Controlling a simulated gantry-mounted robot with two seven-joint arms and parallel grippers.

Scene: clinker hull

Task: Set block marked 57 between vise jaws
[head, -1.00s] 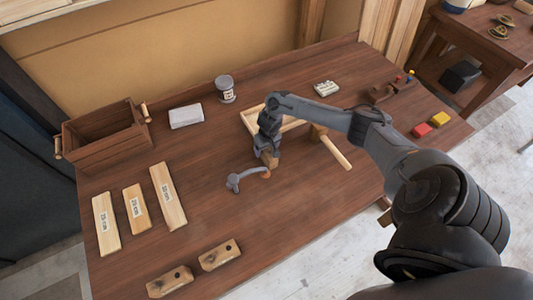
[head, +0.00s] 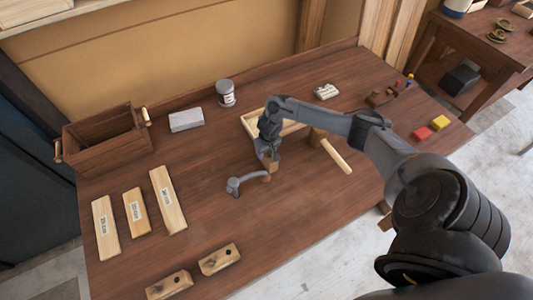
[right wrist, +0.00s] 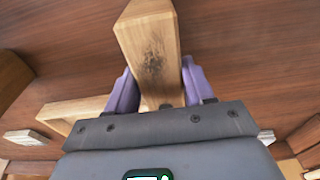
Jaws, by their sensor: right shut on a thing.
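My right gripper (head: 270,158) is shut on a pale wooden block (right wrist: 153,40) above the middle of the bench. In the right wrist view, the block sits between two purple finger pads and points away from the gripper. A dark mark shows on its face, too smudged to read. Two wooden blocks with dark holes, a left one (head: 169,285) and a right one (head: 219,259), lie in line near the front edge. I cannot tell whether they are the vise jaws. My left gripper is not in view.
A grey curved tool (head: 247,182) lies just below the right gripper, and a wooden frame (head: 250,124) behind it. A mallet handle (head: 337,157) lies to the right. The front right bench is clear.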

